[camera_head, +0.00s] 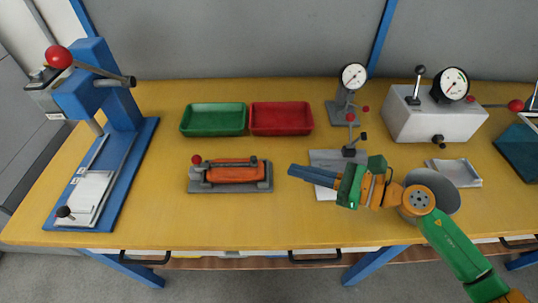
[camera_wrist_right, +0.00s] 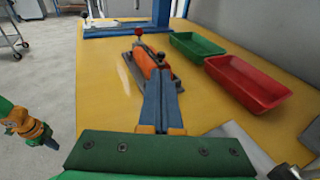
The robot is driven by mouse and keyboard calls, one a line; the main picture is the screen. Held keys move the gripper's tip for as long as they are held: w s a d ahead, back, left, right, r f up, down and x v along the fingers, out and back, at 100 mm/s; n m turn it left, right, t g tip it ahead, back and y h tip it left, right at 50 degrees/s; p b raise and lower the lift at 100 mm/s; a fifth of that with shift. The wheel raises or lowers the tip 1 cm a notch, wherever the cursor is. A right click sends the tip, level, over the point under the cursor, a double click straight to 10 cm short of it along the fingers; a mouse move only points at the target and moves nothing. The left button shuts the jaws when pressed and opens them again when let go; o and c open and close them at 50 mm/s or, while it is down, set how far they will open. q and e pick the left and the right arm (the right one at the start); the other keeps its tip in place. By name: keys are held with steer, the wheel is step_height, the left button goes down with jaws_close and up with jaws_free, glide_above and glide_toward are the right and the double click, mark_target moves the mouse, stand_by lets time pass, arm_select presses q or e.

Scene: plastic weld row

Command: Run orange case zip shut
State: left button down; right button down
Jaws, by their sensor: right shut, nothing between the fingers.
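The orange case (camera_head: 235,172) lies in a grey fixture (camera_head: 203,187) near the front middle of the yellow bench. A red ball knob (camera_head: 196,159) stands at the fixture's left end. A dark bar along the case's back edge is too small to tell as zip or slider. My right gripper (camera_head: 291,170) points left, its blue fingers shut and empty, a short way right of the fixture. In the right wrist view the shut fingers (camera_wrist_right: 161,72) point toward the orange case (camera_wrist_right: 146,61) and hide part of it.
A green tray (camera_head: 214,119) and a red tray (camera_head: 281,118) stand behind the fixture. A blue press (camera_head: 95,95) is at the left. A dial gauge stand (camera_head: 345,105) and a grey gauge box (camera_head: 425,122) stand behind my right arm. Bench is clear left of the fixture.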

mark_target(256, 159)
steer(key=p+x, duration=0.1)
steer(key=x, duration=0.5)
steer(key=shift+w+a+p, duration=0.25)
steer(key=shift+w+p, duration=0.05)
steer(key=shift+p, duration=0.05)
steer(key=shift+w+a+f, duration=0.1)
steer(key=shift+w+a, duration=0.05)
steer(key=shift+a, duration=0.35)
steer(key=shift+w+f, duration=0.1)
